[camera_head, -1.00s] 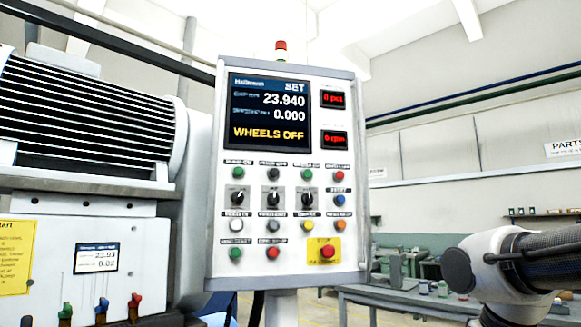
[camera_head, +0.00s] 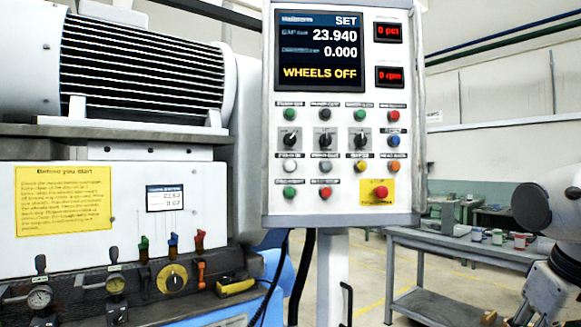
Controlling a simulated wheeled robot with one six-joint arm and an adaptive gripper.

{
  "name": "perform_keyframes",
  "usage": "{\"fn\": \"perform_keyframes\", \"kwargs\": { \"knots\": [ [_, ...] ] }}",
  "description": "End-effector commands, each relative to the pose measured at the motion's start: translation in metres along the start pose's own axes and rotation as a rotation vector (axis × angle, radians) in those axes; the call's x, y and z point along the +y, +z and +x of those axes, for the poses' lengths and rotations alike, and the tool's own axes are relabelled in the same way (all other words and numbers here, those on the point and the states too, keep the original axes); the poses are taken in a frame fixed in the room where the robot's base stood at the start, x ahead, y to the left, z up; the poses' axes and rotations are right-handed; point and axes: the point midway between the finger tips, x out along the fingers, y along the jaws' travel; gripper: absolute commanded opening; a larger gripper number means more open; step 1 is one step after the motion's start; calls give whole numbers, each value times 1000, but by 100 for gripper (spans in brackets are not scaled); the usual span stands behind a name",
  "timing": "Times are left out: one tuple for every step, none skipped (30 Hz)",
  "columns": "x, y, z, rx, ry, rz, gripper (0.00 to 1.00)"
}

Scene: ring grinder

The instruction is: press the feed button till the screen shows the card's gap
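The control panel (camera_head: 267,150) stands upright in the middle of the view on a post. Its screen (camera_head: 319,50) reads SET, 23.940, 0.000 and WHEELS OFF in yellow. Below are rows of coloured buttons and three black rotary switches; their labels are too blurred to read, so I cannot tell which is the feed button. The card (camera_head: 165,198) is a small dark-headed display on the machine front; its figures are blurred, the upper one looking like 23.9-something. My arm shows at the right edge, apart from the panel; my gripper's fingers are not visible.
A yellow notice (camera_head: 64,201) headed "Before you start" is on the machine at left. A grey workbench (camera_head: 406,237) stands behind at right. A red-yellow stop button (camera_head: 378,193) is at the panel's lower right.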

Motion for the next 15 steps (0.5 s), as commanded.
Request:
{"fn": "perform_keyframes", "kwargs": {
  "knots": [
    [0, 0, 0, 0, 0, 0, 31],
    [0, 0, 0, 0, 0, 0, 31],
    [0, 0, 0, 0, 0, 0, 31],
    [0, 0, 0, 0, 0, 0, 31],
    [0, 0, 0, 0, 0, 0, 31],
    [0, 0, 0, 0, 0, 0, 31],
    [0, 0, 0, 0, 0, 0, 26],
    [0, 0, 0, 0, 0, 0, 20],
    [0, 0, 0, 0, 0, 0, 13],
    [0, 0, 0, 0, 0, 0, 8],
    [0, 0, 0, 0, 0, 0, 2],
    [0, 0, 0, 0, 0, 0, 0],
    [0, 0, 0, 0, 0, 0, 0],
    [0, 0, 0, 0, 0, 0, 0],
    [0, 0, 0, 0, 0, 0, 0]
  ]
}}
